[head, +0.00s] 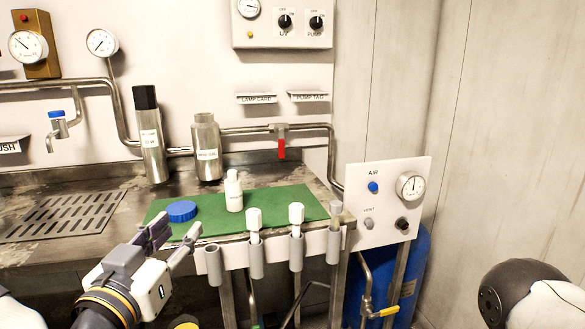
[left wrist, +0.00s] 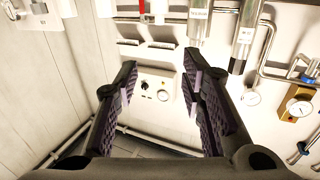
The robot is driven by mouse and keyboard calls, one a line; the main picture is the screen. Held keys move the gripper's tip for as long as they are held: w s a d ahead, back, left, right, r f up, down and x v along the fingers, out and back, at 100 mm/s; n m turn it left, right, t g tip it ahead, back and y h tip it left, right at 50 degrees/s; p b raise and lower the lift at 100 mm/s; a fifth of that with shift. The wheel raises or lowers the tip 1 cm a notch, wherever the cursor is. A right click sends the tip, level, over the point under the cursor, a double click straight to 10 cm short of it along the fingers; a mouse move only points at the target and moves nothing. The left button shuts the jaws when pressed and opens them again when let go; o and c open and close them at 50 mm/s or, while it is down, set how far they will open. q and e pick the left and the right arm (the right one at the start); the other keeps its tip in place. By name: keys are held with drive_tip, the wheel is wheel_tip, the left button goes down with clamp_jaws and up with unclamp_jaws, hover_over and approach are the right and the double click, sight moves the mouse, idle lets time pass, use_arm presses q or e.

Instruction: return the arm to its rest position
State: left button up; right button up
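My left gripper (head: 176,240) is in front of the counter's front edge in the head view, low and left of the middle. Its two fingers are spread apart, with nothing between them. In the left wrist view the open fingers (left wrist: 160,95) point toward the wall, and the space between them is empty. At the lower right of the head view a dark rounded part of my right arm (head: 530,290) shows. My right gripper is not visible.
A green mat (head: 285,203) on the steel counter holds a blue cap (head: 181,211) and a small white bottle (head: 233,191). Holders (head: 256,258) line the counter's front edge, close to my left gripper. An air panel (head: 387,202) stands right, above a blue tank (head: 412,270).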

use_arm(q)
drive_tip(key=s+d+f+g, duration=0.1)
drive_tip(key=s+f+g, duration=0.2)
drive_tip(key=f, duration=0.5)
drive_tip(key=s+d+f+g+h, duration=0.1)
drive_tip(key=s+f+g, duration=0.25)
drive_tip(key=f, duration=0.45)
drive_tip(key=s+d+f+g, duration=0.1)
drive_tip(key=s+f+g, duration=0.25)
drive_tip(key=f, duration=0.45)
drive_tip(key=s+a+f+g+y, duration=0.1)
drive_tip(key=s+a+f+g, duration=0.1)
drive_tip(key=s, duration=0.8)
drive_tip(key=s+a+f+n+g+y, duration=0.1)
drive_tip(key=s+f+g, duration=0.4)
drive_tip(key=s, duration=0.5)
drive_tip(key=s+a+f+g, duration=0.3)
drive_tip(key=s+f, duration=0.3)
drive_tip(key=s, duration=0.4)
drive_tip(key=shift+s+a+n+y, duration=0.15)
drive_tip(key=shift+a+n+y, duration=0.25)
drive_tip(key=shift+a, duration=0.05)
